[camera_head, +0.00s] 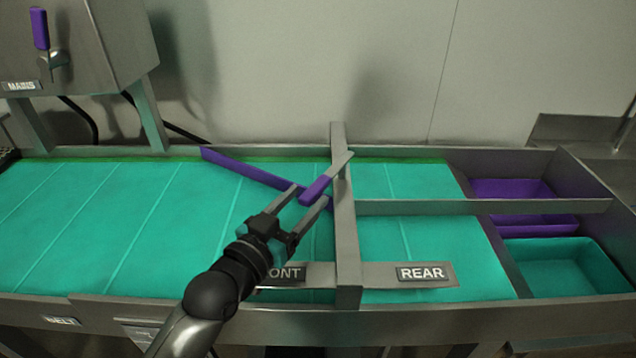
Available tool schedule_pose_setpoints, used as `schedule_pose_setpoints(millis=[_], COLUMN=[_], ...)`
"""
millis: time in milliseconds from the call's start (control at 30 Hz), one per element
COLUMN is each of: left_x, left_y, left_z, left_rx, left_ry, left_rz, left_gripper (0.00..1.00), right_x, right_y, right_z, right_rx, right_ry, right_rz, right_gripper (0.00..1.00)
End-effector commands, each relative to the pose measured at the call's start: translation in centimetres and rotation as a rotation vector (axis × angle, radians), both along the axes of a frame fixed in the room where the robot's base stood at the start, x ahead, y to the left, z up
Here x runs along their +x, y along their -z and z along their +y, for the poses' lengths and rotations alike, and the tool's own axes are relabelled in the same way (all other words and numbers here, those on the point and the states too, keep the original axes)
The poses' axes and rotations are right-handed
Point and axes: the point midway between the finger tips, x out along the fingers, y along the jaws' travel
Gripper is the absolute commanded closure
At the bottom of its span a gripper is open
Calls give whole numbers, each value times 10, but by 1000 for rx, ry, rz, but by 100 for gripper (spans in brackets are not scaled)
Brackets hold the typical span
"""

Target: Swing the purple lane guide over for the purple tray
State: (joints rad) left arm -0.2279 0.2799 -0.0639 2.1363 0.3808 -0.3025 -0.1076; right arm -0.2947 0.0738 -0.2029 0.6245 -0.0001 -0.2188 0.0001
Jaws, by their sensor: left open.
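The purple lane guide (240,170) is a long thin bar slanting over the teal belt, from the back edge at left down to the grey crossbar. A lever with a purple grip (318,187) and a grey metal end sits by the crossbar. My left gripper (309,197) is open, its two fingers on either side of the lower end of the purple grip. I cannot tell whether they touch it. The purple tray (510,188) sits in the back compartment at right, partly hidden by the divider. My right gripper is not in view.
A teal tray (560,265) stands in the front right compartment. A grey crossbar (346,235) and a long divider (470,207) stand over the belt (120,220). Plates read REAR (422,273) and FRONT, the latter partly covered by my arm. The left belt is clear.

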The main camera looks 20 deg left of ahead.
Motion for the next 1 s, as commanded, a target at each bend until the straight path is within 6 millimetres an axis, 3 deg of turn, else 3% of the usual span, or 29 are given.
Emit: schedule_pose_setpoints(millis=[333,767,1000], left_x=[42,51,51], left_y=[0,0,0], left_z=[-11,-13,-13], left_rx=[-2,-1,-1], left_ry=[0,1,1], left_rz=[0,1,1], left_gripper=[40,40,64], right_x=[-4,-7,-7], right_y=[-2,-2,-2], right_z=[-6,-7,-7], right_rx=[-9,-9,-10], right_ry=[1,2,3], right_rz=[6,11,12], right_gripper=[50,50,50])
